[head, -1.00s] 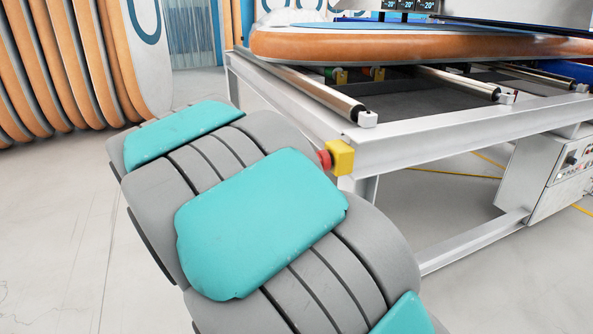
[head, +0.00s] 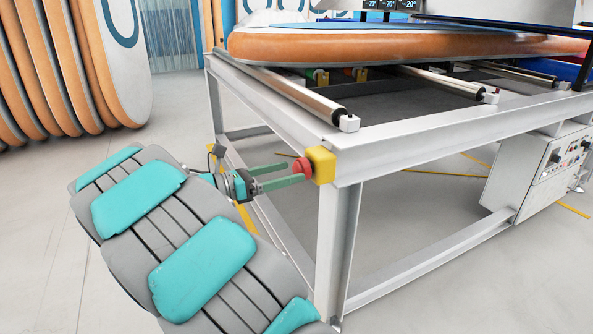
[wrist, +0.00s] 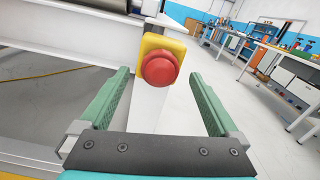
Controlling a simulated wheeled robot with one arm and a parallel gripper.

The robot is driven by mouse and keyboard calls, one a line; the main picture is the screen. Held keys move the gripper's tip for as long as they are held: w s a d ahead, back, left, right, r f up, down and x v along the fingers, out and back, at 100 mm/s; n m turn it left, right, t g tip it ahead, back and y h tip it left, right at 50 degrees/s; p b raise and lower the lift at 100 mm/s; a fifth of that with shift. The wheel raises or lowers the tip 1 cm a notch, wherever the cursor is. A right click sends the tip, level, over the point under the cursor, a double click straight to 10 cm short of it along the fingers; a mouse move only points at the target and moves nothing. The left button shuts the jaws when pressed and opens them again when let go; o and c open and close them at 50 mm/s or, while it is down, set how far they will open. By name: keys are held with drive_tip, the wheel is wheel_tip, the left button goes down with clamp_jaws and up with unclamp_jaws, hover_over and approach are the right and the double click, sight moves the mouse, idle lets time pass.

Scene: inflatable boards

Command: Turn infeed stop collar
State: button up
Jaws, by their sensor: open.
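The infeed stop is a yellow box (head: 321,165) on the near corner of the white machine frame, with a round red knob (head: 302,168) on its left side. In the wrist view the red knob (wrist: 160,69) faces me in front of the yellow box (wrist: 158,45). A separate collar cannot be told apart from the knob. My gripper (head: 297,171) is open, its green fingers pointing at the knob. In the wrist view the fingers stand wide on either side of the knob, with clear gaps; contact is not visible.
The white machine frame (head: 420,135) carries rollers (head: 290,92) and an orange-edged board (head: 400,48). A frame leg (head: 337,250) stands below the box. A control cabinet (head: 545,170) is at right. Boards (head: 75,65) stand at left. Floor left of my arm is clear.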

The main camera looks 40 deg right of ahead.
sight(294, 170)
drive_tip(key=shift+x, duration=1.6)
drive_tip(key=c, duration=1.4)
